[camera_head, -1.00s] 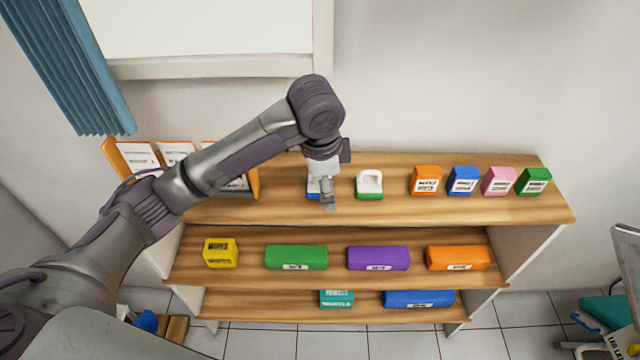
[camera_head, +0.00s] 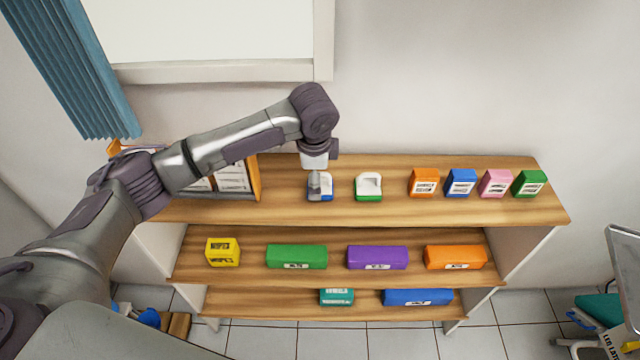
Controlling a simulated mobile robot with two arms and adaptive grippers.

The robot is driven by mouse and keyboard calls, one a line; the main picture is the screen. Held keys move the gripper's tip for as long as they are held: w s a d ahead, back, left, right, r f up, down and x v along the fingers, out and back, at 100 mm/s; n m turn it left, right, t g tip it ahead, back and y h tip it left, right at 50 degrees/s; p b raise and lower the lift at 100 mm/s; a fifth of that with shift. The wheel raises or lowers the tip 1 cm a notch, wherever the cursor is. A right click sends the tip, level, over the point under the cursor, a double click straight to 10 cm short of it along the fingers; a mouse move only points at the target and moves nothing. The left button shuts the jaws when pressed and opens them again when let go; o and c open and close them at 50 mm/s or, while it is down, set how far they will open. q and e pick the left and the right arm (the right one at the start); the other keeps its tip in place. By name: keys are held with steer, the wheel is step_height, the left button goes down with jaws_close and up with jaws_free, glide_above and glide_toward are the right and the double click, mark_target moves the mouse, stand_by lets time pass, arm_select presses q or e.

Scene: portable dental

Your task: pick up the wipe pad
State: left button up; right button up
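Two small white blocks with coloured bases stand on the top shelf, and either could be the wipe pad. One is a white and blue block (camera_head: 327,187), partly hidden by my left gripper. The other is a white and green block (camera_head: 369,187) with a raised white top, in full view just to the right. My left gripper (camera_head: 315,192) points down at the blue-based block, over its left part. I cannot tell whether it touches the block or whether its fingers are open. My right gripper is not in view.
Orange, blue, pink and green boxes (camera_head: 461,183) stand at the right of the top shelf (camera_head: 400,213). A wooden rack of papers (camera_head: 254,178) is at its left. The middle shelf holds a yellow box (camera_head: 222,251) and long green, purple and orange boxes.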

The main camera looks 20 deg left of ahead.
arm_select(q)
steer(key=f, duration=0.1)
steer(key=w+f+p, duration=0.1)
steer(key=f, duration=0.1)
steer(key=shift+f, duration=0.25)
steer(key=shift+w+f, duration=0.1)
steer(key=shift+f, duration=0.3)
steer(key=shift+c, duration=0.3)
steer(key=c, duration=1.1)
steer(key=shift+r, duration=0.15)
steer(key=shift+c, duration=0.2)
